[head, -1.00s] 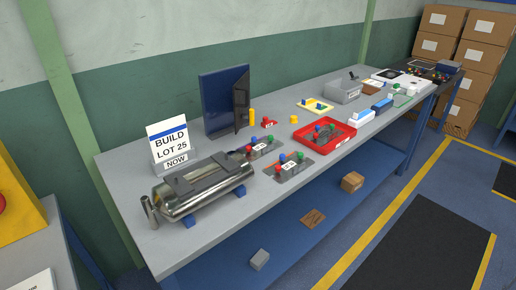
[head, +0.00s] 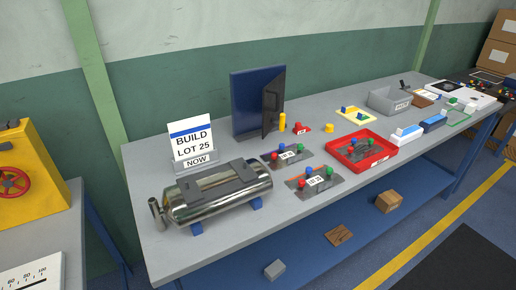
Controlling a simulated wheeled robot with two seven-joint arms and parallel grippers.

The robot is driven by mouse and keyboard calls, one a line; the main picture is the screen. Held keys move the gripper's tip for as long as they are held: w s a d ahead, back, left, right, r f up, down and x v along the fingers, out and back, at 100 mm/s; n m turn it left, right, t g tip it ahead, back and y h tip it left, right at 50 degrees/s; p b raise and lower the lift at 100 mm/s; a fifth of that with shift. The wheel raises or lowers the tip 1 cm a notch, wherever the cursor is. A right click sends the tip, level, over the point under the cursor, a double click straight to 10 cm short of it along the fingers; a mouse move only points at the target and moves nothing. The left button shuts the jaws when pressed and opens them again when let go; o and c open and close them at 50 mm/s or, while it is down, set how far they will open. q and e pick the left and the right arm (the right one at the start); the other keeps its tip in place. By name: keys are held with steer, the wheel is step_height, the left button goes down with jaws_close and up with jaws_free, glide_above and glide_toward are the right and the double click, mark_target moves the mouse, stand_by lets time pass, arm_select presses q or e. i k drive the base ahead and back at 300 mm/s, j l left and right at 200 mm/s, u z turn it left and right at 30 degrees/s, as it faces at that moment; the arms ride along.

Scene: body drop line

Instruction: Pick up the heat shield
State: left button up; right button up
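No part is marked as the heat shield, so I cannot tell for sure which one it is. A shiny metal cylinder (head: 187,209) lies on blue supports at the bench's near left, with a dark grey shaped piece (head: 216,184) on top of it. To its right, two flat grey plates lie on the bench, a rear one (head: 299,157) and a front one (head: 333,183), each with a white lot label and red, blue and green knobs. The label numbers are too small to read surely. Neither of my grippers is in view.
A sign (head: 193,142) reading "BUILD LOT 25 NOW" stands behind the cylinder on the grey bench (head: 238,244). A dark blue panel (head: 255,95) stands upright behind the plates. A red tray (head: 373,163) holds another knobbed plate. A yellow machine (head: 35,150) stands at left.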

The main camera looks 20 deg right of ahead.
mark_target(287, 153)
steer(key=i+l+u, duration=0.1)
steer(key=l+u, duration=0.2)
steer(key=l, duration=0.9)
steer(key=l+u, duration=0.3)
steer(key=l, duration=0.9)
